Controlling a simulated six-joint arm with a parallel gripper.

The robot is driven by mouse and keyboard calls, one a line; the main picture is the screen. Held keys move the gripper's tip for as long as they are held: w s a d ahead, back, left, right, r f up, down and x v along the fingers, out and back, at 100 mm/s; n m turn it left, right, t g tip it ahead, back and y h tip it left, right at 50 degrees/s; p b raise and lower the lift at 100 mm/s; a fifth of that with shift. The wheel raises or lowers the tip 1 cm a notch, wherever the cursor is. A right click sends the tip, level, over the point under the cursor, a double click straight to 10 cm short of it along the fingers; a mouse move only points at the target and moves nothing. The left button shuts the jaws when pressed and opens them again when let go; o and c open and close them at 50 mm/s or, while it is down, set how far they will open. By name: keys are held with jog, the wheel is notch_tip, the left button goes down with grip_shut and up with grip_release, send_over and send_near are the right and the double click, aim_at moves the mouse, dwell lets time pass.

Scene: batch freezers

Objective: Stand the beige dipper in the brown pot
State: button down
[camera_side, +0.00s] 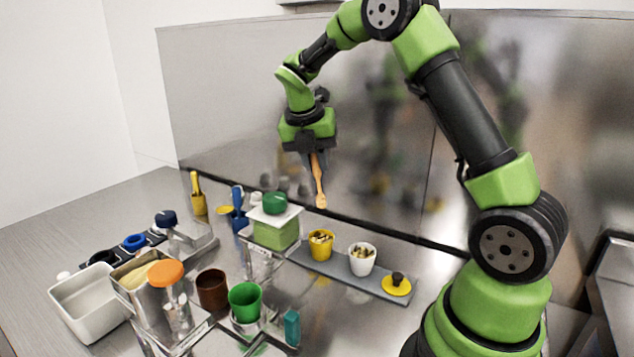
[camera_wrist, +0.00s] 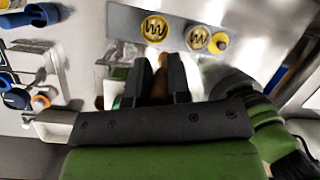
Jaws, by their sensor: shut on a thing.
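The beige dipper (camera_side: 319,183) hangs upright from my gripper (camera_side: 314,153), its wider end pointing down, high above the back of the counter. My gripper is shut on its upper end. In the wrist view the dipper (camera_wrist: 160,78) shows between the two dark fingers (camera_wrist: 161,80), and most of it is hidden. The brown pot (camera_side: 212,289) stands on the counter at the front left of the side view, with its dark opening up. It is well below and to the left of the dipper. I cannot make out the pot in the wrist view.
A grey tray (camera_side: 340,264) holds a yellow cup (camera_side: 321,244) and a white cup (camera_side: 362,258). A white bin (camera_side: 90,305) is at left.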

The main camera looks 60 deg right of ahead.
jog(key=s+a+f+m+g+y, duration=0.1)
jog(key=s+a+f+m+y, duration=0.15)
jog(key=a+m, duration=0.75)
jog(key=s+a+f+m+g+y, duration=0.1)
jog(key=s+a+m+g+y, duration=0.15)
jog(key=a+m, duration=0.7)
jog(key=w+n+t+h, duration=0.6)
jog(key=w+n, duration=0.9)
jog(key=n, duration=0.7)
jog(key=shift+t+y, duration=0.35)
jog(key=shift+y, duration=0.15)
jog(key=shift+w+a+f, duration=0.1)
jog(key=shift+a+f, duration=0.1)
jog(key=shift+f, duration=0.85)
jog(key=shift+a+f, duration=0.2)
jog(key=shift+f, duration=0.8)
jog(key=shift+f, duration=2.65)
